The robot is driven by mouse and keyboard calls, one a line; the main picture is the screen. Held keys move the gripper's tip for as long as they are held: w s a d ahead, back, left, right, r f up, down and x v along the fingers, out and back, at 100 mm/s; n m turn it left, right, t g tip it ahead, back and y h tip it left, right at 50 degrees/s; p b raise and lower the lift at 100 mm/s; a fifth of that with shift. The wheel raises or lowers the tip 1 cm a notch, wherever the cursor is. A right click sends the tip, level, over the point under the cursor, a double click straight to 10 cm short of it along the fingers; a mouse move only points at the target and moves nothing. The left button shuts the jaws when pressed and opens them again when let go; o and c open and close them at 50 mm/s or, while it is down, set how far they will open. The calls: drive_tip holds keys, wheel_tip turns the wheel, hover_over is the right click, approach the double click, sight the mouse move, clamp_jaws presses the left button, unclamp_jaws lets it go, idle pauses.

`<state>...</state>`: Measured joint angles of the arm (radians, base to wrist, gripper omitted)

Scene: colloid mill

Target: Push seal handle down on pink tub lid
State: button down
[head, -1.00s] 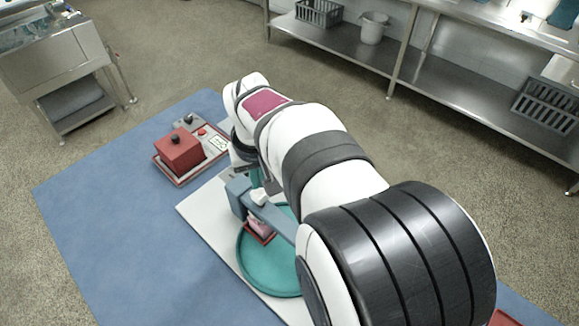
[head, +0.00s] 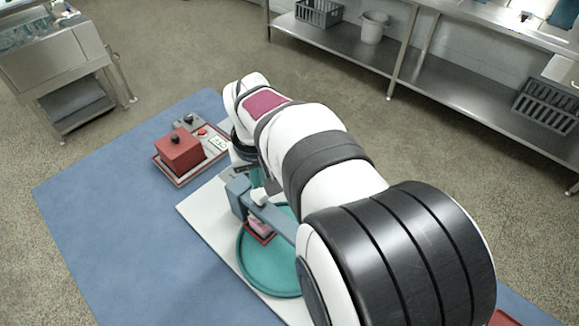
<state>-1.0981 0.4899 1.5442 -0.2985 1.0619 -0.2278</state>
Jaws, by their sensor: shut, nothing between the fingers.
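A small pink object (head: 260,228), which looks like the pink tub, sits in a small red holder (head: 264,240) on a round teal tray (head: 270,275). A blue-grey frame with a bar (head: 270,214) stands over it and hides most of its top. A white piece (head: 260,197) sits on the bar; I cannot tell what it is. The seal handle cannot be made out clearly. My gripper (head: 258,182) is shut and mostly hidden under my wrist, just above the frame. I cannot tell whether it touches anything.
A red box with a black knob (head: 180,152) stands on a panel with a red button (head: 203,132), left of my wrist. A white board (head: 205,212) lies under the teal tray on a blue mat (head: 110,220). The mat's left part is clear.

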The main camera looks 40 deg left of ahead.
drive_tip(key=shift+d+x, duration=0.1)
drive_tip(key=shift+x, duration=0.55)
drive_tip(key=shift+d+x, duration=0.15)
drive_tip(key=shift+x, duration=0.5)
idle(0.9)
drive_tip(key=shift+s, duration=0.15)
drive_tip(key=shift+w+a+v, duration=0.15)
drive_tip(key=shift+a+v, duration=0.05)
drive_tip(key=shift+v, duration=1)
drive_tip(key=shift+w+a+v, duration=0.1)
drive_tip(key=shift+a+v, duration=0.1)
drive_tip(key=shift+v, duration=1.05)
drive_tip(key=shift+w+a+v, duration=0.15)
drive_tip(key=shift+a+v, duration=0.1)
drive_tip(key=shift+v, duration=0.95)
drive_tip(key=shift+a+v, duration=0.2)
drive_tip(key=shift+v, duration=1)
drive_tip(key=shift+w, duration=0.1)
